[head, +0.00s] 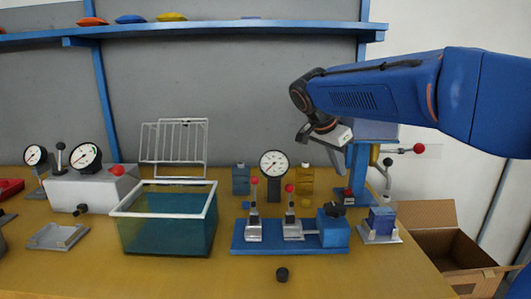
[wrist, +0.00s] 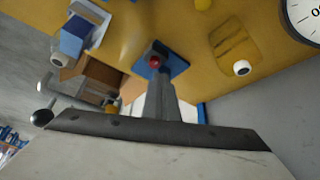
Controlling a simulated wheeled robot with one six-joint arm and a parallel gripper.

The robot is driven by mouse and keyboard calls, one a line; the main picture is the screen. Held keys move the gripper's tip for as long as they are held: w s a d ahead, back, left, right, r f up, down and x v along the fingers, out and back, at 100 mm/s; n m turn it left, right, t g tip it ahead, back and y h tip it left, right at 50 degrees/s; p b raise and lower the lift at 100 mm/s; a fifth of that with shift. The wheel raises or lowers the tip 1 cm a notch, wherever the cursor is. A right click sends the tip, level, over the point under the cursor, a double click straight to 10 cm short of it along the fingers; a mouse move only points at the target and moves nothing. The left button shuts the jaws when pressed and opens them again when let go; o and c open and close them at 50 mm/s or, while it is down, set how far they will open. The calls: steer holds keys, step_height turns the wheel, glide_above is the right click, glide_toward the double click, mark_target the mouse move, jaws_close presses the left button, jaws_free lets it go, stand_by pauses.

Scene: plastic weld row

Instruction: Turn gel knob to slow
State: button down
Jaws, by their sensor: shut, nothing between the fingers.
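No knob in view has a readable gel or slow marking, so I cannot tell which one is the gel knob. The candidates in the head view are a black knob (head: 335,210) on a blue block at the right end of the blue fixture, a dark knob (head: 82,209) on the front of the grey gauge box, and a small black cylinder (head: 282,274) at the bench front. My gripper (head: 322,134) is shut and empty. It is raised above the back right of the bench, apart from all these knobs.
The blue fixture (head: 290,248) carries red-topped levers. A teal-filled tank (head: 165,245) with a wire rack stands left of it. A blue press stand (head: 355,170) is below my gripper; its red button (wrist: 154,61) shows in the wrist view. A cardboard box (head: 432,250) is right of the bench.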

steer(key=shift+f, duration=3.05)
steer(key=shift+d, duration=0.15)
steer(key=shift+s+d, duration=0.5)
steer(key=shift+s, duration=0.4)
steer(key=shift+s+a, duration=0.1)
steer(key=shift+s, duration=0.05)
steer(key=shift+s+a, duration=0.15)
step_height(320, 180, up, 6)
